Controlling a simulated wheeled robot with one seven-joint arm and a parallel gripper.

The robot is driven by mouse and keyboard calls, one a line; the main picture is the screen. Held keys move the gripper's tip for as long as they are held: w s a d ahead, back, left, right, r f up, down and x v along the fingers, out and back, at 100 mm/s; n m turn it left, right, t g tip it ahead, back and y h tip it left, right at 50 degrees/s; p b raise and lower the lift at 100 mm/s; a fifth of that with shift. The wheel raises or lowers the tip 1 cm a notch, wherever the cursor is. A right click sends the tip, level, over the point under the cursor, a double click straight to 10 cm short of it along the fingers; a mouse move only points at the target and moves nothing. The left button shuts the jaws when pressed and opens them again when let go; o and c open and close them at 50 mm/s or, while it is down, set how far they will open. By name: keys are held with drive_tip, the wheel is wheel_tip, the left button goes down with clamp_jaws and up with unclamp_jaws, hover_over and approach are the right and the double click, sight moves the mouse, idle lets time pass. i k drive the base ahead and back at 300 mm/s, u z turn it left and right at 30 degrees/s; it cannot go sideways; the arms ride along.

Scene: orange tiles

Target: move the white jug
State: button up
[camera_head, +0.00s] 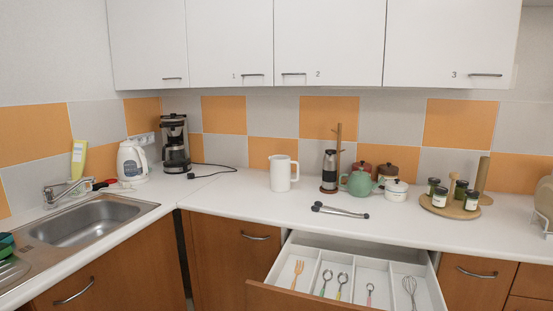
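The white jug (281,174) stands upright on the white counter, left of the middle of the counter's back run. It is a plain tall cylinder with its handle on the right side. Nothing touches it and nothing stands in front of it. My gripper and arm do not show in this view.
An open drawer (326,254) with utensils juts out below and right of the jug. A dark and silver tool (340,211) lies on the counter. A green teapot (359,182) and pots stand to the right. A coffee maker (175,143) and kettle (131,162) stand left.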

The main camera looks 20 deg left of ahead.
sight(281, 181)
drive_tip(key=k, duration=0.1)
drive_tip(key=u, duration=2.4)
drive_tip(key=i, duration=2.15)
drive_tip(key=z, duration=1.7)
